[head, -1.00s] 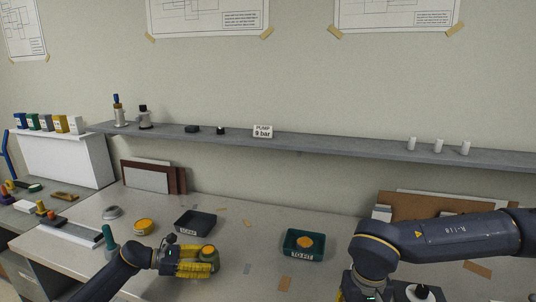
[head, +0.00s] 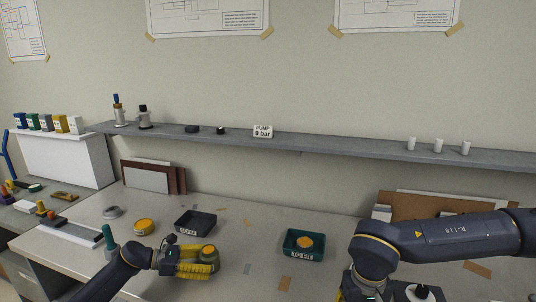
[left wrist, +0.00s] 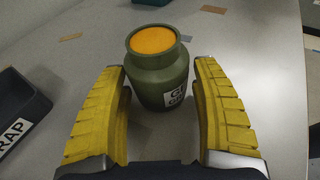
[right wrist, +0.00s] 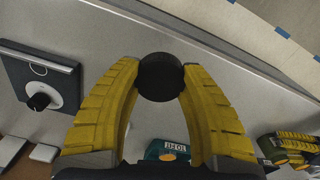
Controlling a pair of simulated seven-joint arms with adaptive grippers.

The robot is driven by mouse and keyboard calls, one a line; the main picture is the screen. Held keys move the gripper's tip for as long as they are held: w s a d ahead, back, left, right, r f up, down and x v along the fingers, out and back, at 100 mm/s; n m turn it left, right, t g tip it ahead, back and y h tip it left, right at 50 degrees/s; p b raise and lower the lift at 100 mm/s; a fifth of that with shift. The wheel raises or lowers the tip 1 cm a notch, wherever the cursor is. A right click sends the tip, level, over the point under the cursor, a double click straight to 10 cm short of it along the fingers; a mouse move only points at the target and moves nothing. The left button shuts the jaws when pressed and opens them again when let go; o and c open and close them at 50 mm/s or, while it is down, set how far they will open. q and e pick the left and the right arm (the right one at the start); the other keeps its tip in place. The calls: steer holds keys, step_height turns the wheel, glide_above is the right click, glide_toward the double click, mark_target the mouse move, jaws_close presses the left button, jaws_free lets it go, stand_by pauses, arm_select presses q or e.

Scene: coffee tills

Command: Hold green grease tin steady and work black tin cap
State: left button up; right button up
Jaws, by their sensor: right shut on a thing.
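The green grease tin (head: 208,256) stands upright on the bench. The left wrist view shows its orange open top and part of a white label (left wrist: 160,75). My left gripper (head: 210,262) is open, its yellow fingers on either side of the tin; in its wrist view (left wrist: 165,85) gaps show between both fingers and the tin. My right gripper (right wrist: 160,80) is shut on the black tin cap (right wrist: 160,77), held at its fingertips away from the tin. The right gripper's fingers and the cap are out of the head view.
A dark SCRAP tray (head: 195,223) stands behind the tin, and a teal TO FIT tray (head: 303,254) holding an orange disc is to its right. A plate with a black knob (right wrist: 40,75) lies near my right gripper.

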arm_select(q)
steer(key=shift+o, duration=1.4)
steer(key=shift+a+r, duration=0.1)
